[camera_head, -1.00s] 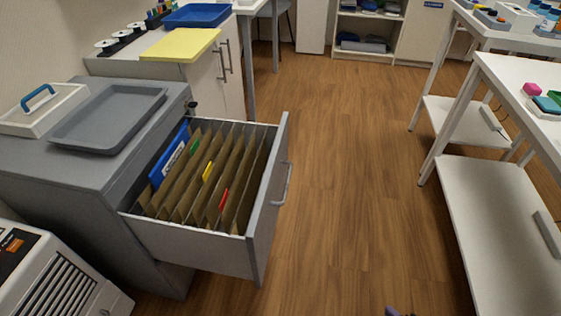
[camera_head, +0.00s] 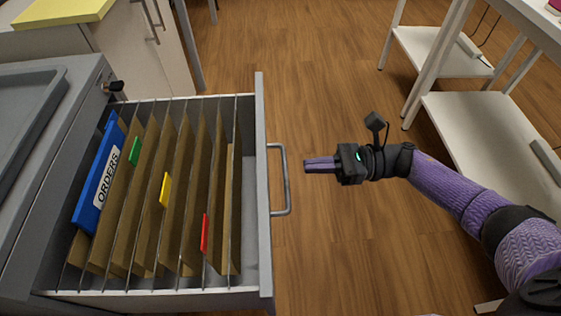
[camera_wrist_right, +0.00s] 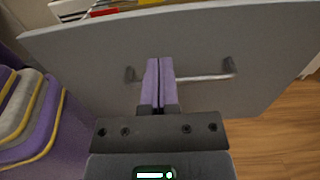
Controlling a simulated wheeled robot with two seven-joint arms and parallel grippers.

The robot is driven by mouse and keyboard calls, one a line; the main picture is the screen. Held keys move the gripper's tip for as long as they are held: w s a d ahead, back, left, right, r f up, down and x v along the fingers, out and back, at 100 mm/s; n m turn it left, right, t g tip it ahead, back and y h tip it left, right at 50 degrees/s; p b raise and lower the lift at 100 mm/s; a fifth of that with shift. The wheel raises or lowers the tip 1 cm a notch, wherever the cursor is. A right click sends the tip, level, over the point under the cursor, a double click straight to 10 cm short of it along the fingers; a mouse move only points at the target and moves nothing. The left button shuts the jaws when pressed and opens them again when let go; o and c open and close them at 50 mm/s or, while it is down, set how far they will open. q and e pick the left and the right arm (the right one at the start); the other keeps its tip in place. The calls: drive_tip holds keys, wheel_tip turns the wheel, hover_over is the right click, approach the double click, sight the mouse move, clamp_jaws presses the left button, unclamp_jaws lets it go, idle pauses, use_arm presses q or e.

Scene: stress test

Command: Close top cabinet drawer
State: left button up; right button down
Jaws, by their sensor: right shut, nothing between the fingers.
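The top drawer of the grey cabinet (camera_head: 100,70) is pulled open, and its front panel (camera_head: 262,130) faces right in the head view. The metal handle (camera_head: 284,180) is on that panel; it also shows in the right wrist view (camera_wrist_right: 200,77). My right gripper (camera_head: 308,165) is shut and empty, just right of the handle and pointing at it. In the right wrist view its fingers (camera_wrist_right: 158,70) overlap the handle bar in front of the panel; I cannot tell whether they touch. My left gripper is not in view.
The drawer holds brown hanging files (camera_head: 180,190) with coloured tabs and a blue ORDERS folder (camera_head: 97,185). A grey tray (camera_head: 25,120) lies on the cabinet top. White tables (camera_head: 470,120) stand at right. The wooden floor between is clear.

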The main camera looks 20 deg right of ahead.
drive_tip(key=x, duration=0.5)
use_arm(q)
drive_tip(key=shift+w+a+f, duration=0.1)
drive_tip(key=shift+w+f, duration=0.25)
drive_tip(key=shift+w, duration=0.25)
use_arm(e)
drive_tip(key=shift+w+a, duration=0.2)
drive_tip(key=shift+a, duration=0.45)
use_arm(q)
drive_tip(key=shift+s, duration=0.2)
use_arm(e)
drive_tip(key=shift+a, duration=0.15)
